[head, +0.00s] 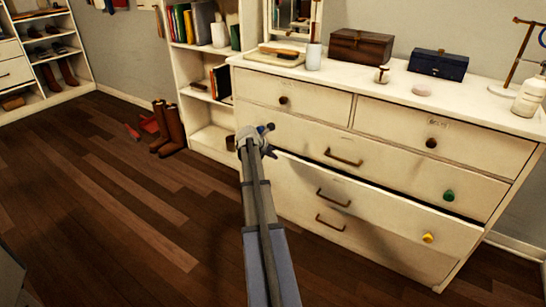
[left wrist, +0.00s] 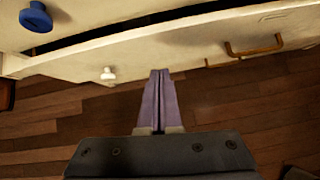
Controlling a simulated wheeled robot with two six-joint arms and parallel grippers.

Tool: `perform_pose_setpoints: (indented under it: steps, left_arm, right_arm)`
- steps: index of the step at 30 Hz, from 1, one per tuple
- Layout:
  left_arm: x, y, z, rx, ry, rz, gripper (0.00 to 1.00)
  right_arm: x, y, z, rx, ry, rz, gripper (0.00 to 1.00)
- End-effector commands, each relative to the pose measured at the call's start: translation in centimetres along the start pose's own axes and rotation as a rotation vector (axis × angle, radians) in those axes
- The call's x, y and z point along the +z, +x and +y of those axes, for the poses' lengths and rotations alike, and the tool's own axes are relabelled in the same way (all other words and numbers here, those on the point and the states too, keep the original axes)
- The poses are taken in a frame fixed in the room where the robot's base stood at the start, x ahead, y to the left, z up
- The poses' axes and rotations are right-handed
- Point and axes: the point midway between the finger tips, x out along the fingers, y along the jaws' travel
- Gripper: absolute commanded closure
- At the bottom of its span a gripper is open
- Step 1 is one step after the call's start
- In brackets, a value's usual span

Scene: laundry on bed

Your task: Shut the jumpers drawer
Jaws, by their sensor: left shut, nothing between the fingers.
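A white dresser (head: 398,213) stands at the right in the head view. One wide lower drawer (head: 375,216) juts out, with a dark gap above its front. It has a brass handle (head: 334,198) and a yellow knob (head: 428,238). I cannot read a jumpers label. My left gripper (head: 268,130) is at the dresser's left side, its fingers partly hidden. In the left wrist view its fingers (left wrist: 160,76) are shut and empty, with the tips at the edge of a pale drawer front (left wrist: 190,50). I cannot tell whether they touch it. My right gripper is not in view.
A brown box (head: 361,47) and a blue box (head: 438,64) sit on the dresser top.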

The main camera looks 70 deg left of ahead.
Motion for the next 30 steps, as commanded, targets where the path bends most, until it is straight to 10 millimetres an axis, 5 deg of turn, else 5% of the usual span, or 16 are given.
perform_pose_setpoints:
  steps: [3,6,14,30]
  left_arm:
    - [-1.6,-1.8,3.5,0.027,-0.075,-0.045,1.0]
    - [-2.1,-2.5,4.7,0.036,-0.104,-0.065,1.0]
    - [-2.3,-2.2,5.1,0.037,-0.112,-0.072,1.0]
    - [-1.9,7.5,5.5,0.037,-0.11,-0.07,1.0]
  right_arm:
    - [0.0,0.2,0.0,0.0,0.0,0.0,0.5]
    - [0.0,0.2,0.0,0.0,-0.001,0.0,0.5]
    - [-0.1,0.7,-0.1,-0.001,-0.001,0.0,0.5]
    - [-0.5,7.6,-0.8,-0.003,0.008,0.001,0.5]
